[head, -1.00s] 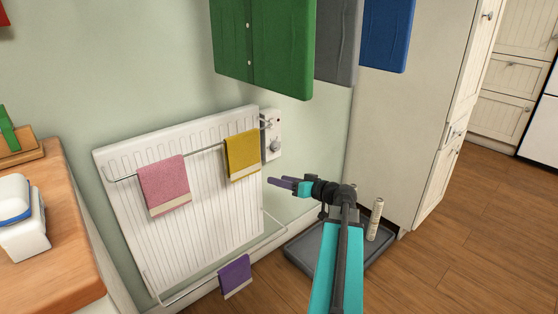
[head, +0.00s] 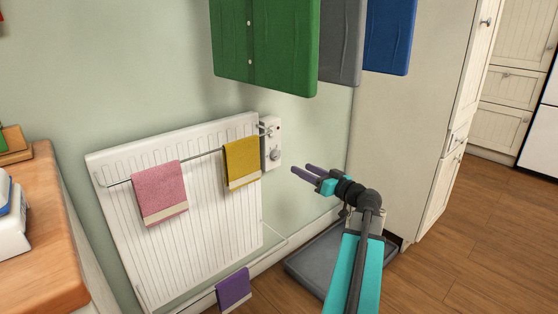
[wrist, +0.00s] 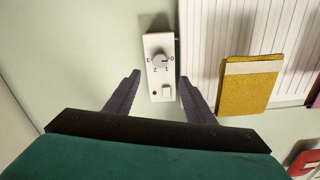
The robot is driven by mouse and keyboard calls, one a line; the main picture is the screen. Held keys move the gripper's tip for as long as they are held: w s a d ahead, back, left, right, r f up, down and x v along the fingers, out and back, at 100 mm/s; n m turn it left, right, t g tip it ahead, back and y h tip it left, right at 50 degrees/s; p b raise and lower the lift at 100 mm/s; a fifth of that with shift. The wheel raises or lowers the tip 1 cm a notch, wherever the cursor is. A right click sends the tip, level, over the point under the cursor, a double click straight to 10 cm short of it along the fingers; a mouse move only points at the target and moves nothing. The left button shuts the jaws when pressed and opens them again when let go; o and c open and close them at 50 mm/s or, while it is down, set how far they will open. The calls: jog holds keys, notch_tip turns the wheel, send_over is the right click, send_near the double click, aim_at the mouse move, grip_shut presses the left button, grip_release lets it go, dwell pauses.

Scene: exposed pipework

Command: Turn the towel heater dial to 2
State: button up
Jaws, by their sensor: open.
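The towel heater (head: 190,250) is a white ribbed panel on the green wall. Its white control box (head: 265,134) sits at the upper right edge, with the small grey dial (head: 274,154) low on it. In the wrist view the dial (wrist: 160,59) shows with the marks 0, 1, 2 and 3, appearing upside down; its exact setting is too small to tell. My gripper (head: 301,168) is open and empty, right of the box and apart from it. In the wrist view my gripper's fingertips (wrist: 159,76) appear to either side of the control box.
A pink towel (head: 160,190) and a yellow towel (head: 242,162) hang on the upper rail. A purple towel (head: 233,288) hangs low. Green (head: 265,45), grey and blue panels hang above. A grey tray (head: 310,268) lies on the floor, and a wooden counter (head: 45,220) stands left.

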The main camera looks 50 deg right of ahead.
aim_at(277, 156)
jog(key=w+b, duration=0.1)
jog(key=w, duration=0.3)
jog(key=w+b, duration=0.1)
jog(key=w, duration=0.4)
jog(key=w+d+b, duration=0.1)
jog(key=w, duration=0.3)
jog(key=shift+w, duration=0.15)
